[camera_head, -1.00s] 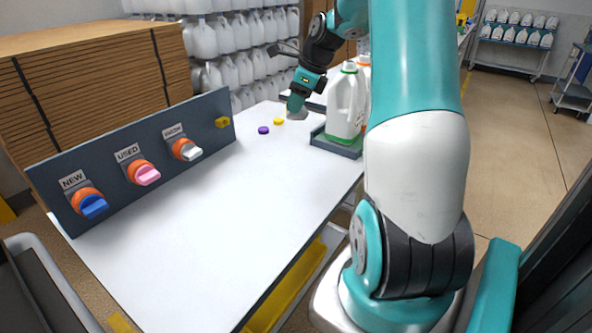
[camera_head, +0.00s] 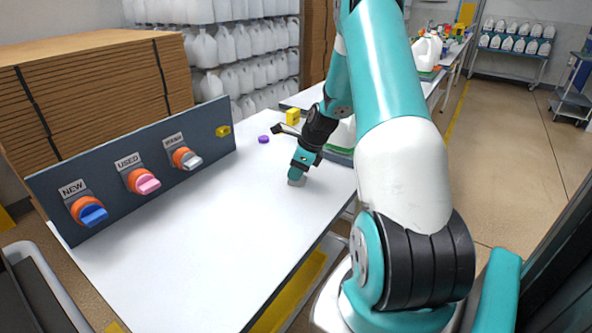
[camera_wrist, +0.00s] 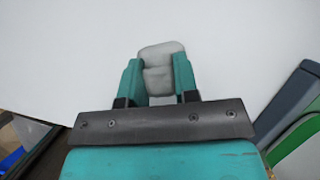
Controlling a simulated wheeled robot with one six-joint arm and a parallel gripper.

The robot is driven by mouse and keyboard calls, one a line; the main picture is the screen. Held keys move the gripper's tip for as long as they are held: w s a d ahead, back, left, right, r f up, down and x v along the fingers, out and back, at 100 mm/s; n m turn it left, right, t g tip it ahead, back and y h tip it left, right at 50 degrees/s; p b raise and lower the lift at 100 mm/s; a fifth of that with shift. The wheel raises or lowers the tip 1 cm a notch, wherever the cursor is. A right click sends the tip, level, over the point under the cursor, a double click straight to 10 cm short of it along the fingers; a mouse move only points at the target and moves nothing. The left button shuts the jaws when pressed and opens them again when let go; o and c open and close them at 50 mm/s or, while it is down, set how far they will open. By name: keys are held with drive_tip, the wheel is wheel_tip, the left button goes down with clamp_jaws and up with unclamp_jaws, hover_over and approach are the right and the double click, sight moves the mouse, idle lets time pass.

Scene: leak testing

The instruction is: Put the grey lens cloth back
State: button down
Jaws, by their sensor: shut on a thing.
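My gripper (camera_head: 297,181) is low over the white table (camera_head: 215,225), toward its right side. It is shut on the grey lens cloth (camera_wrist: 160,72), which sits between the two teal fingers in the wrist view and sticks out beyond their tips. In the head view only a small grey piece of the cloth shows below the fingertips. I cannot tell whether the cloth touches the tabletop.
A dark panel (camera_head: 120,178) labelled NEW, USED and WASH-like text holds blue, pink and white knobs at the left. A purple cap (camera_head: 263,139) and a yellow block (camera_head: 292,116) are farther back. A jug in a tray is partly hidden behind my arm. The table's front is clear.

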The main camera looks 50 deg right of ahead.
drive_tip(key=c, duration=0.9)
unclamp_jaws()
drive_tip(key=shift+o, duration=0.2)
drive_tip(key=v, duration=1.2)
drive_tip(key=a+r+n+g+y, duration=0.1)
drive_tip(key=a+r+n, duration=0.3)
drive_tip(key=a+n, duration=0.75)
drive_tip(key=a+r+n+g+y, duration=0.1)
drive_tip(key=a+r+n, duration=0.45)
drive_tip(key=a, duration=1.05)
drive_tip(key=s+a+n+g, duration=0.2)
drive_tip(key=s+a+n, duration=1.4)
drive_tip(key=n, duration=0.4)
drive_tip(key=shift+s+a+n, duration=0.2)
drive_tip(key=shift+s+n, duration=0.05)
drive_tip(key=shift+n, duration=0.15)
